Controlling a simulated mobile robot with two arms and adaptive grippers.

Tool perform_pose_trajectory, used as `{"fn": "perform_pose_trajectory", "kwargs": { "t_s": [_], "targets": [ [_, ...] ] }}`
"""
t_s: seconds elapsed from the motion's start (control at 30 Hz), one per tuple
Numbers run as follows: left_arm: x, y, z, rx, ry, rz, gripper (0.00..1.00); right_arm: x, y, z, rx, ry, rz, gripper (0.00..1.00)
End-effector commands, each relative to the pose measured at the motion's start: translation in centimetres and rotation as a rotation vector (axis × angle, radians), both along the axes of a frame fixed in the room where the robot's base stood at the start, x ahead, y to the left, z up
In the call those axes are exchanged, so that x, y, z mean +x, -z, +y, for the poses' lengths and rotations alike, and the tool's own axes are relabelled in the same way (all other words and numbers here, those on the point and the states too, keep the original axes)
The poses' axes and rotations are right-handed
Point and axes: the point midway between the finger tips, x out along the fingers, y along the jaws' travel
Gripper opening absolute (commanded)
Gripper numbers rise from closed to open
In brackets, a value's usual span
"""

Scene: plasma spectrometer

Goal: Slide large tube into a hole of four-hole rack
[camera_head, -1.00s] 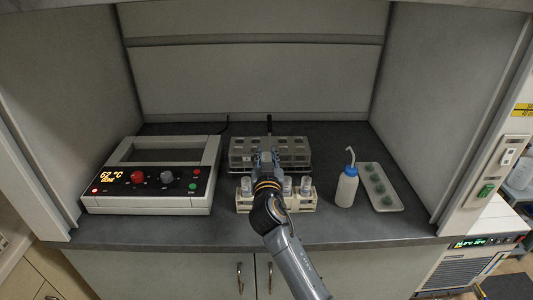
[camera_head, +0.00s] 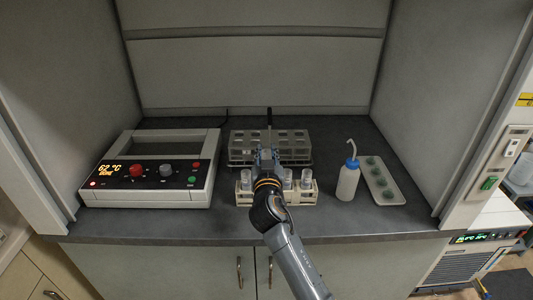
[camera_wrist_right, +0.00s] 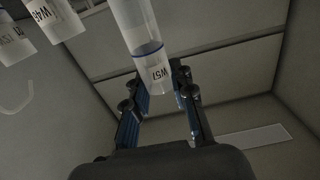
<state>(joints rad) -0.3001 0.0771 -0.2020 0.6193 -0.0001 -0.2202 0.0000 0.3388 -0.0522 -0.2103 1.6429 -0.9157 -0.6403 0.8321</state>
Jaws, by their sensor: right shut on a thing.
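My right gripper (camera_head: 268,154) reaches over the middle of the pale front rack (camera_head: 276,199). Several clear tubes stand in the front rack, such as one (camera_head: 288,179) to the right of my gripper. My arm hides part of this rack and its holes. A larger grey rack (camera_head: 240,165) with two rows of square openings stands behind. I cannot tell how deep the held tube sits. My left gripper is out of view.
Two labelled tubes (camera_wrist_right: 55,15) are close beside the held one in the right wrist view. A heater with display (camera_head: 150,190) stands left. A wash bottle with a blue cap (camera_head: 348,182) and a white tray (camera_head: 390,198) stand right.

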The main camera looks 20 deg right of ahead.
Motion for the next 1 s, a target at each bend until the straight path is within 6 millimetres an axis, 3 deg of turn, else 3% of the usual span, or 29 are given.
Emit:
{"fn": "perform_pose_trajectory", "kwargs": {
  "t_s": [1.0],
  "targets": [
    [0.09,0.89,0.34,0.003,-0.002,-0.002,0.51,0.00,0.50,-0.05,0.001,0.000,-0.001,0.00]
  ]
}}
